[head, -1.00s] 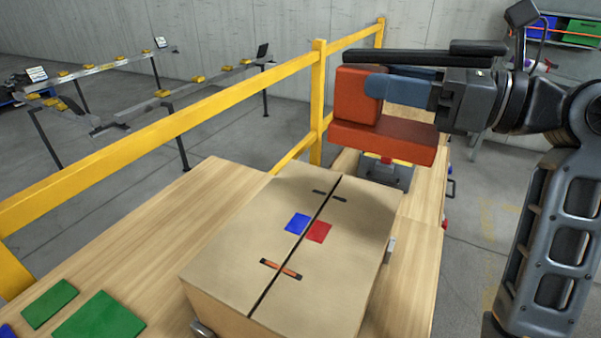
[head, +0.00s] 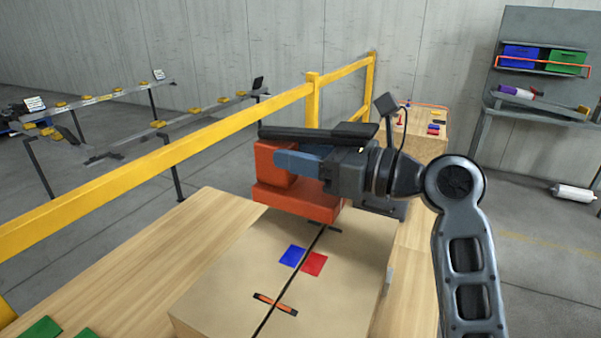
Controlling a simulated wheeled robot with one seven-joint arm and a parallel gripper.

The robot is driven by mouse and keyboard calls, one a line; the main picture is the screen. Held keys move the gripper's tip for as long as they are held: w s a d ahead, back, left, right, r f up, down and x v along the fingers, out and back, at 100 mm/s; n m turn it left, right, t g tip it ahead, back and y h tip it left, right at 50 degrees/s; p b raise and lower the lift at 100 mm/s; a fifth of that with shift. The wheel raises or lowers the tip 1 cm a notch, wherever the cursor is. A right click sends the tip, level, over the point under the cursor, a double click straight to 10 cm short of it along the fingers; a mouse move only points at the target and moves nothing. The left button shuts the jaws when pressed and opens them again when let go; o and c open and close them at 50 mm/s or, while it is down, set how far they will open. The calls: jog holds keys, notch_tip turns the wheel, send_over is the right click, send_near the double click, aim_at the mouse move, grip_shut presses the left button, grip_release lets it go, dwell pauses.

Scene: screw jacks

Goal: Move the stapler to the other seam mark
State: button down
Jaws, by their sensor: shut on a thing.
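The red-orange stapler (head: 297,198) is in my gripper (head: 290,160), which is shut on its upper block. The stapler is at the far end of the cardboard box (head: 235,284), over or just beyond the far seam mark; I cannot tell whether it touches the box. The black seam (head: 292,275) runs along the top of the box. The near seam mark (head: 275,303) is black with an orange strip across the seam. The far seam mark (head: 324,226) is dark and partly hidden behind the stapler.
A blue square (head: 293,256) and a red square (head: 314,264) lie beside the seam. A yellow rail (head: 180,155) runs along the left of the wooden bench (head: 150,262). Green pieces (head: 42,329) lie at the near left. A grey shelf unit (head: 545,75) stands at the back right.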

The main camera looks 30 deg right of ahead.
aim_at(301, 187)
jog(key=shift+f, duration=1.5)
jog(key=shift+f, duration=0.15)
jog(key=c, duration=0.6)
grip_release()
jog(key=shift+f, duration=0.1)
jog(key=v, duration=1.2)
jog(key=shift+b, duration=0.4)
